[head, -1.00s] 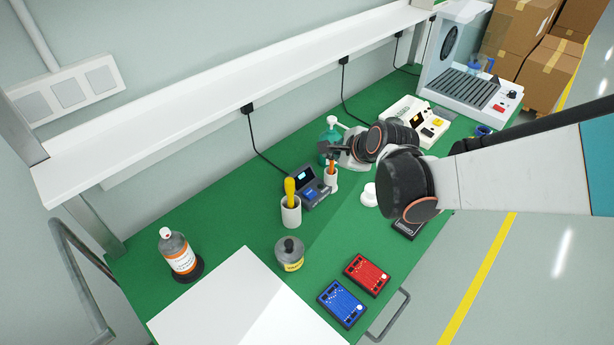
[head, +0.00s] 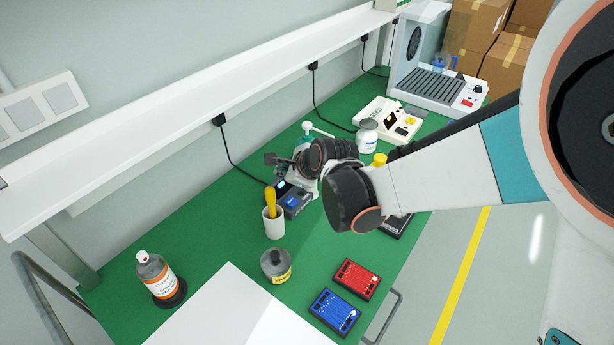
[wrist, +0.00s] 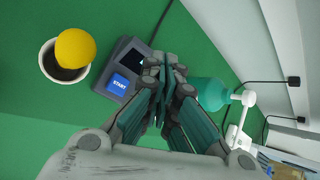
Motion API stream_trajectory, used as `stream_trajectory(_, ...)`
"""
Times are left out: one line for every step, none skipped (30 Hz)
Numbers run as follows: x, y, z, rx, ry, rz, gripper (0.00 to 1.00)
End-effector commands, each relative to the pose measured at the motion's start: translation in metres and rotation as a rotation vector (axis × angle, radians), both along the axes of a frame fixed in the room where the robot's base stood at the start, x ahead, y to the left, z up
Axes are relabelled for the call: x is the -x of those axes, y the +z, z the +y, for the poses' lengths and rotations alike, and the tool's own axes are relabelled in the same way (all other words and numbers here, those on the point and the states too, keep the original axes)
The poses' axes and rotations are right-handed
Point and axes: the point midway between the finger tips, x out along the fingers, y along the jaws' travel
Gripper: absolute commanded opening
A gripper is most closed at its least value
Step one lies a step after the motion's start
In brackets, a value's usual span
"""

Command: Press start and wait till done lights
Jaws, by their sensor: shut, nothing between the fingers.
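A small dark grey device (head: 295,205) stands on the green bench, with a lit screen and a blue button. In the wrist view the button (wrist: 119,84) reads START, and the dark screen (wrist: 130,60) beside it is partly covered by my fingers. My gripper (wrist: 166,64) is shut and empty, its tips beside the device's right edge in that picture. In the head view my gripper (head: 272,159) is above and behind the device. I cannot tell the gap between tips and device. No light marked done can be made out.
A white cup (head: 273,224) with a yellow-handled tool stands close left of the device. A green pump bottle (wrist: 212,93) is close on the other side. A grey jar (head: 276,265), red box (head: 357,279) and blue box (head: 335,312) lie nearer. Bare bench lies left of the cup.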

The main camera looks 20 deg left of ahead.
Motion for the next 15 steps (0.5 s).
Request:
stream_trajectory(0.000,-0.009,0.000,0.000,0.000,0.000,0.00)
stream_trajectory(0.000,-0.013,0.000,0.000,0.000,0.000,0.00)
stream_trajectory(0.000,-0.018,0.000,0.000,0.000,0.000,0.00)
stream_trajectory(0.000,-0.022,0.000,0.000,0.000,0.000,0.00)
stream_trajectory(0.000,-0.026,0.000,0.000,0.000,0.000,0.00)
stream_trajectory(0.000,-0.032,0.000,0.000,0.000,0.000,0.00)
stream_trajectory(0.000,-0.036,0.000,0.000,0.000,0.000,0.00)
stream_trajectory(0.000,-0.040,0.000,0.000,0.000,0.000,0.00)
stream_trajectory(0.000,-0.045,0.000,0.000,0.000,0.000,0.00)
stream_trajectory(0.000,-0.049,0.000,0.000,0.000,0.000,0.00)
stream_trajectory(0.000,-0.053,0.000,0.000,0.000,0.000,0.00)
stream_trajectory(0.000,-0.059,0.000,0.000,0.000,0.000,0.00)
stream_trajectory(0.000,-0.062,0.000,0.000,0.000,0.000,0.00)
stream_trajectory(0.000,-0.065,0.000,0.000,0.000,0.000,0.00)
stream_trajectory(0.000,-0.068,0.000,0.000,0.000,0.000,0.00)
